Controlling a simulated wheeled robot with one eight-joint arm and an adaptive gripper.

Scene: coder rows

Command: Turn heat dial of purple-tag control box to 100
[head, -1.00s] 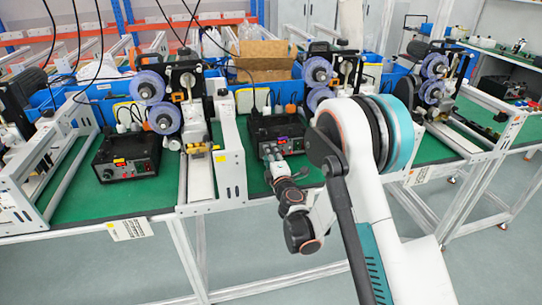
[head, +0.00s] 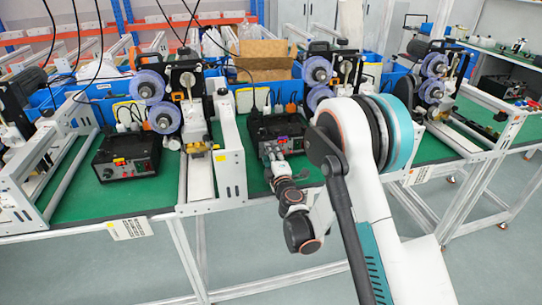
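The control box with a purple tag (head: 283,139) is a black box (head: 264,124) on the green bench, right of the middle frame rail. My gripper (head: 274,156) is at the box's front face, and its fingers are small and partly hidden by my wrist. I cannot tell whether it is open or shut, or whether it touches the dial. The heat dial and its setting are hidden behind my gripper.
White frame rails (head: 229,160) and purple spool machines (head: 150,86) flank the boxes. A cardboard box (head: 264,55) and blue bins stand behind. The green mat in front of the left box is clear.

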